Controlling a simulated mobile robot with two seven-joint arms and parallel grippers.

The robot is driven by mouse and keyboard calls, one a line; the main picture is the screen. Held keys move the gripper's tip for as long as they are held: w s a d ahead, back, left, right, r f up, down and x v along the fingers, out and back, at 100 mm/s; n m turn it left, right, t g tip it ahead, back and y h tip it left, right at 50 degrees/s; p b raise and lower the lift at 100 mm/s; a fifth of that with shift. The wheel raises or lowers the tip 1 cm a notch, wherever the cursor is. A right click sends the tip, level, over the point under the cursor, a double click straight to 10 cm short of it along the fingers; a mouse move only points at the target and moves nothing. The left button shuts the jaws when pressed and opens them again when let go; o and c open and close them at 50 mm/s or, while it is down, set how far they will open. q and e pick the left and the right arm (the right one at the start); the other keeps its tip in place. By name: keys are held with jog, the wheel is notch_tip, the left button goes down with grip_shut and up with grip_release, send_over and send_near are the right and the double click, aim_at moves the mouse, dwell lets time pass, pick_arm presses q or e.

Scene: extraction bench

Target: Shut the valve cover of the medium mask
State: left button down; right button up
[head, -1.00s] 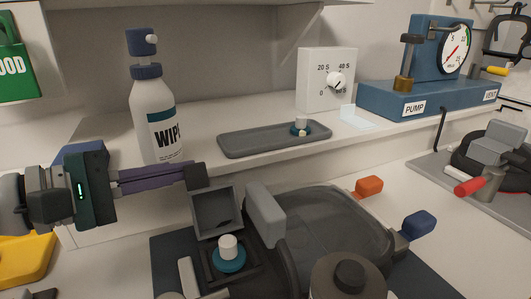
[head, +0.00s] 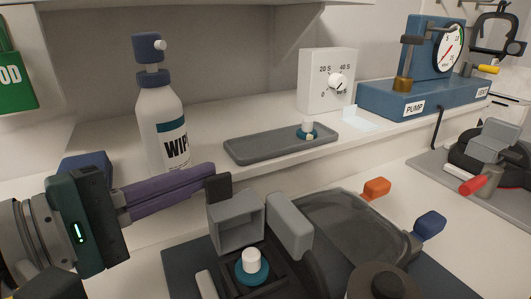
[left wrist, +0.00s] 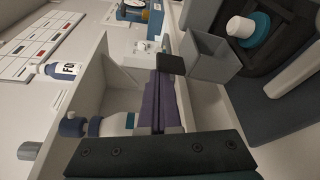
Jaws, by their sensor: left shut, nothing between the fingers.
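The medium mask has a clear grey visor (head: 355,235) and lies on a dark blue mat (head: 190,265). Its valve cover (head: 237,225) is a grey open box standing up on its hinge behind the valve. The valve (head: 252,268) is a teal disc with a white knob and is uncovered. My left gripper (head: 217,187) is shut and empty, with its dark fingertips at the cover's upper left edge. In the left wrist view the fingertips (left wrist: 170,64) sit right beside the cover (left wrist: 210,57); whether they touch is unclear. My right gripper is not in view.
A wipes bottle (head: 163,125) and a grey tray (head: 270,143) stand on the shelf behind my left gripper. A grey block (head: 290,222) rises just right of the cover. A dark round cap (head: 385,280) is at the front. Another mask (head: 495,155) lies far right.

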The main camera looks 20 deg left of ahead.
pick_arm(q)
jog(key=shift+s+d+r, duration=0.2)
jog(key=shift+s+d, duration=0.6)
jog(key=shift+d, duration=0.1)
jog(key=shift+s+d+f+b, duration=0.3)
jog(key=shift+s+d+b, duration=0.15)
jog(key=shift+s+d, duration=0.5)
jog(key=shift+s+d+f+b, duration=0.25)
jog(key=shift+s+d+b, duration=0.15)
jog(key=shift+s+d, duration=0.55)
jog(key=shift+w+d, duration=0.1)
jog(key=shift+d, duration=0.1)
